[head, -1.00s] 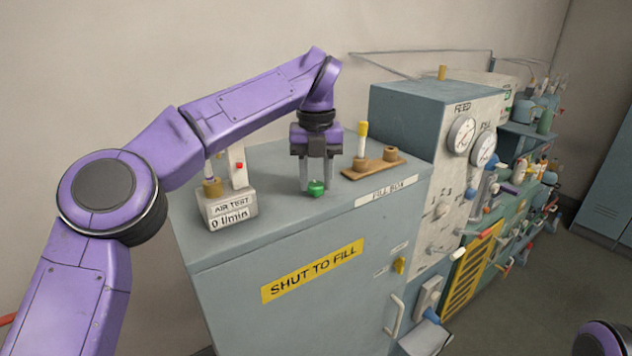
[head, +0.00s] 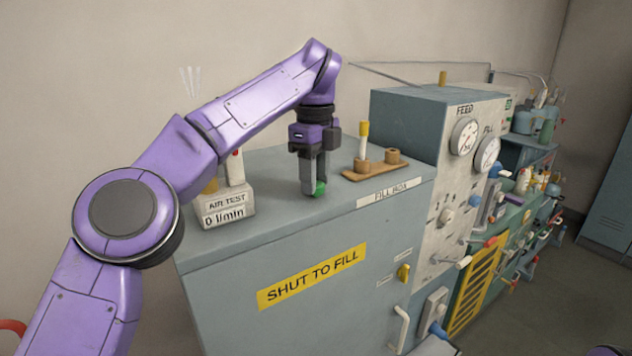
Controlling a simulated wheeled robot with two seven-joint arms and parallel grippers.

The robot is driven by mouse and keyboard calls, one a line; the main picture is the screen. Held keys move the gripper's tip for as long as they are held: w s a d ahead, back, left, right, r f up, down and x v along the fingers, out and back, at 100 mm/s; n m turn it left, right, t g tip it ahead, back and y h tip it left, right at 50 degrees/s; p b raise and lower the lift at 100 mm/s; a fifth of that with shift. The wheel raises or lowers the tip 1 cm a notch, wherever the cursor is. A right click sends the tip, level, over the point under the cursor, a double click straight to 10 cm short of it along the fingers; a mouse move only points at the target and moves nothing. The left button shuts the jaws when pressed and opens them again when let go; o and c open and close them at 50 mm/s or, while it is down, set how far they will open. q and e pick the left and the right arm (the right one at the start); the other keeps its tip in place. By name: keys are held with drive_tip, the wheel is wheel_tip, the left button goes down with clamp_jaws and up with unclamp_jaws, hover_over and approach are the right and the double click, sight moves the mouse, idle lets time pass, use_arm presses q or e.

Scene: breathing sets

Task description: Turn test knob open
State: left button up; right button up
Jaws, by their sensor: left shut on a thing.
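A small green knob (head: 320,189) sits on the top of the grey-blue fill box, between the air test unit and the wooden holder. My left gripper (head: 313,190) points down over it and is shut on it, with the fingers covering most of the knob. The air test unit (head: 226,208) reads 0 l/min and stands to the left of the knob. My right gripper is not in view; only a small purple part of my right arm shows at the bottom right edge.
The fill box (head: 230,268) carries a "SHUT TO FILL" label (head: 312,276). A wooden holder (head: 372,172) with a yellow-capped tube stands right of the gripper. A gauge panel (head: 440,200) rises further right. Open floor (head: 530,310) lies at the lower right.

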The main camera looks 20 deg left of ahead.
use_arm(q)
drive_tip(key=n+b, duration=0.1)
drive_tip(key=n, duration=0.3)
drive_tip(key=shift+f+n+b, duration=0.15)
drive_tip(key=shift+n+b, duration=0.15)
drive_tip(key=n+b, duration=0.1)
drive_tip(key=n, duration=0.3)
drive_tip(key=shift+n, duration=0.3)
drive_tip(key=shift+f, duration=0.1)
drive_tip(key=o, duration=1)
drive_tip(key=shift+s, duration=0.1)
drive_tip(key=shift+o, duration=0.2)
drive_tip(key=shift+a, duration=0.15)
wheel_tip(320, 180, up, 11)
drive_tip(key=p, duration=0.9)
drive_tip(key=shift+p, duration=0.4)
